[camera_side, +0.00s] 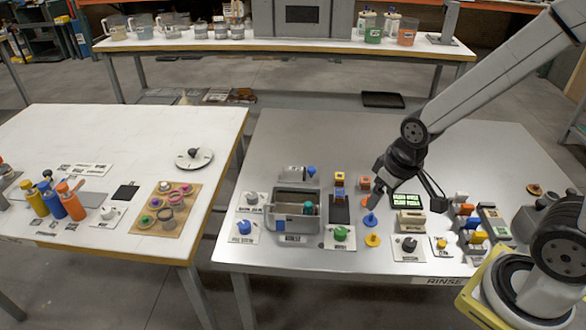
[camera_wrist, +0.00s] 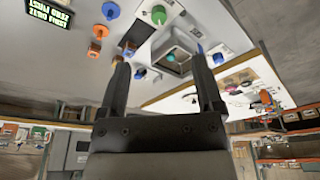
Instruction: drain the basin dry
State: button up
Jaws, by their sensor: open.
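The basin (camera_side: 285,222) is a grey open box on the metal table, left of my gripper in the side view. A green-topped piece (camera_side: 308,208) stands at its right end; I cannot tell whether it is a plug. The inside floor is mostly hidden, and I cannot tell whether it holds liquid. A green knob (camera_side: 341,233) sits on a white plate to the basin's right. My gripper (camera_side: 405,202) is open and empty, above the table right of the basin; its fingers (camera_wrist: 160,60) are spread wide.
A blue knob (camera_side: 244,227) on a plate stands left of the basin. Blue (camera_side: 370,219) and yellow (camera_side: 372,239) pieces stand between basin and gripper. A lit display (camera_side: 407,200) is below my gripper. The table's back area is clear. A white table (camera_side: 90,125) stands left.

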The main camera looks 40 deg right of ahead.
jog(key=w+n, duration=0.3)
jog(key=w, duration=0.9)
jog(key=n+g+y, duration=0.2)
jog(key=n+y, duration=0.2)
jog(key=n, duration=0.8)
send_near(253, 195)
jog(key=shift+a+f+n+y, duration=0.15)
jog(key=shift+f+n+y, duration=0.15)
jog(key=shift+f, duration=0.55)
jog(key=shift+a+f, duration=0.1)
jog(key=shift+f, duration=0.1)
jog(key=shift+x, duration=3.7)
jog(key=shift+w, duration=0.1)
